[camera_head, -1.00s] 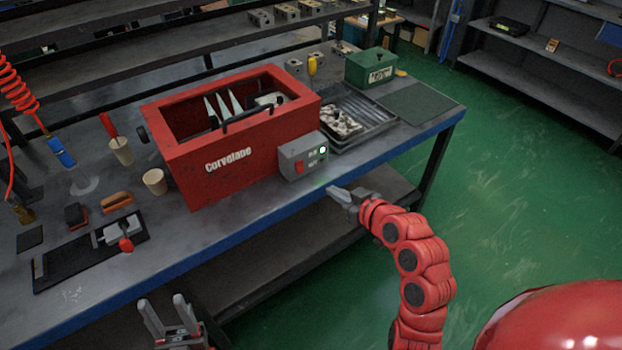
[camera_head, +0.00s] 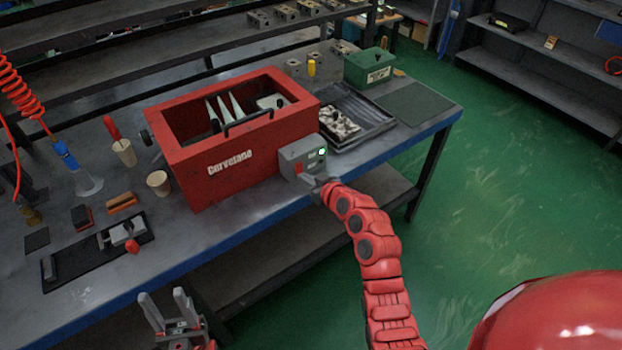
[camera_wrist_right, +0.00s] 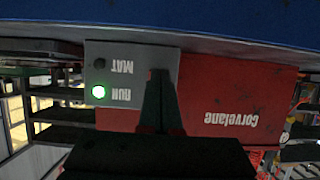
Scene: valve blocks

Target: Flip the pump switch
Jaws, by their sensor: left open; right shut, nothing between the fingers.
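The grey pump switch box (camera_head: 300,150) is fixed to the right front of the red Corvelane tank (camera_head: 225,165) on the bench. Its green light is lit. In the right wrist view the shut fingers (camera_wrist_right: 160,75) overlap the box face (camera_wrist_right: 130,65), beside the green light (camera_wrist_right: 98,92) marked RUN; the picture is upside down. I cannot tell whether the fingers touch the switch. My left gripper (camera_head: 168,305) is open and empty in front of the bench's edge.
The floor (camera_head: 500,200) right of the bench is clear.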

